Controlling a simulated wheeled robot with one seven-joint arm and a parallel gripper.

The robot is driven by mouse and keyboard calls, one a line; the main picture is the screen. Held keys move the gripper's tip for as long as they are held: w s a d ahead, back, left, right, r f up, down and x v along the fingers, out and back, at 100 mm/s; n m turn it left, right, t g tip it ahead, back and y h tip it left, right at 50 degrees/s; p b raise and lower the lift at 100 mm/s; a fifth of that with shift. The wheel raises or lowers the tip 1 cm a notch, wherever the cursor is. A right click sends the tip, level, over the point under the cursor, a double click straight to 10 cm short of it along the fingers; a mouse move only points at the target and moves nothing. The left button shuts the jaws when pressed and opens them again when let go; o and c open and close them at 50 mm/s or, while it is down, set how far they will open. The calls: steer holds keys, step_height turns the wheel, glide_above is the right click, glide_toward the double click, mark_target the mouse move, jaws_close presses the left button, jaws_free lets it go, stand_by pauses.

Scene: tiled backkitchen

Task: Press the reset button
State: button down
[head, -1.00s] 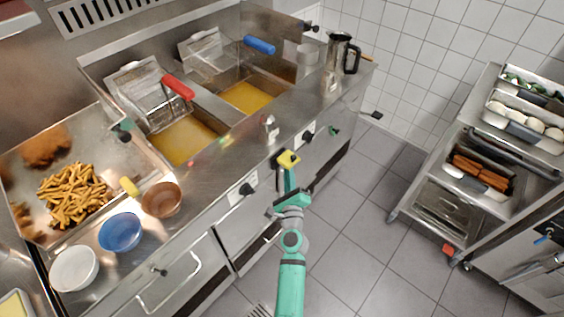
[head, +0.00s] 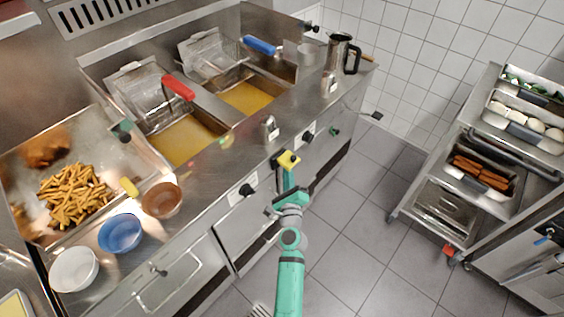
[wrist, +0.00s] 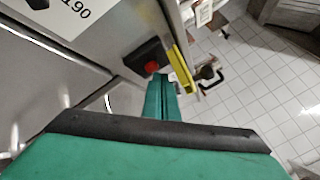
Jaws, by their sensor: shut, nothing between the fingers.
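A red button (wrist: 151,67) sits on a small black housing (wrist: 138,57) on the steel fryer front in the wrist view. A yellow plate (wrist: 180,68) stands out beside it, and this yellow part (head: 289,160) also shows in the head view. My green gripper (wrist: 163,84) is shut and empty, its fingertips close to the red button, just below and right of it in the wrist view. In the head view my gripper (head: 287,174) reaches up to the yellow part. I cannot tell whether the fingertips touch the button.
Dark knobs (head: 247,190) line the fryer front. A metal shaker (head: 269,130) stands on the counter edge above my gripper. Two oil vats with baskets lie behind. A steel food cart (head: 437,168) stands at the right, with clear tiled floor (head: 350,215) between.

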steer(key=shift+d, duration=0.15)
steer(key=shift+a, duration=0.45)
steer(key=shift+w+a, duration=0.1)
steer(key=shift+w, duration=0.1)
stand_by(0.5)
steer(key=shift+s+d, duration=0.6)
steer(key=shift+d, duration=0.05)
